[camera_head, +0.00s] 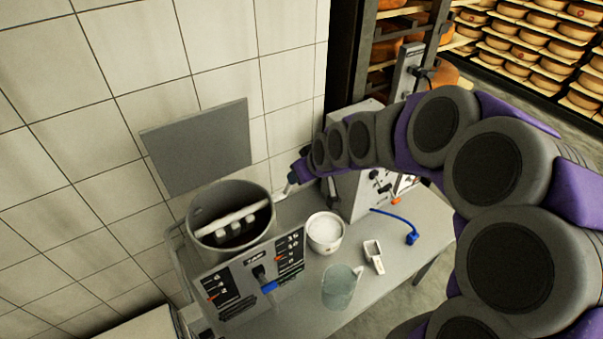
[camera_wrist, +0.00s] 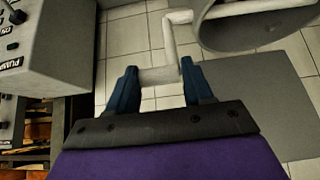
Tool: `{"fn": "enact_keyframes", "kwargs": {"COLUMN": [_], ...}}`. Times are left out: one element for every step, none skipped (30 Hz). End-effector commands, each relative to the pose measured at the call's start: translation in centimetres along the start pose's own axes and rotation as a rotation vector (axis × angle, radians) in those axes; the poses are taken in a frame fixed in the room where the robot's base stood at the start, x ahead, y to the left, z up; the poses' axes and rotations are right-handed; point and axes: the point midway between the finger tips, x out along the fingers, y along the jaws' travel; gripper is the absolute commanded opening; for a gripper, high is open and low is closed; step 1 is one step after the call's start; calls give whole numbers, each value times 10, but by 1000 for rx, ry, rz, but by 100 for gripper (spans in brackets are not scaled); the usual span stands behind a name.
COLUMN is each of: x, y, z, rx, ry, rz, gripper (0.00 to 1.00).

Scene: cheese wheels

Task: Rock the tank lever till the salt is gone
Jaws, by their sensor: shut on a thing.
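The tank (camera_head: 197,237) is an open grey cylinder on the table at the wall. A pale bar with paddles crosses its dark inside, and I cannot tell whether salt lies there. The pale lever (camera_wrist: 160,76) comes out from the tank's side, and it also shows beside the rim in the head view (camera_head: 283,193). My gripper (camera_wrist: 160,85) is shut on the lever's end, with one dark blue finger on each side. In the head view my gripper (camera_head: 293,179) is small and partly hidden by my arm, at the tank's right.
A white bowl of white grains (camera_head: 324,231), a clear jug (camera_head: 340,288) and a small pale device (camera_head: 373,257) stand on the table. A marked panel (camera_head: 240,278) fronts the tank. A grey machine (camera_head: 360,190) with a blue cable stands right. Cheese shelves are behind.

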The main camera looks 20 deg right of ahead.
Motion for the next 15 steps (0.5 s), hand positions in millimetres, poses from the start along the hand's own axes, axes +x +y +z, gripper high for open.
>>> {"fn": "enact_keyframes", "kwargs": {"x": [3,3,4,4,5,6,6,6,6,7,7,7,7,7,7], "y": [0,0,0,0,0,0,0,0,0,0,0,0,0,0,0], "z": [4,5,5,5,6,6,7,7,8,8,9,9,10,10,10], "rx": [0,-1,-1,-1,-1,-1,-1,-1,-1,0,0,0,0,0,1], "ry": [-9,-9,-9,-10,-10,-11,-12,-13,-14,-14,-16,-17,-17,-18,-19], "rz": [-1,-1,-1,0,0,0,-1,-1,-2,-2,-3,-3,-4,-4,-5], "gripper": [0,0,0,0,0,0,0,0,0,0,0,0,0,0,0]}}
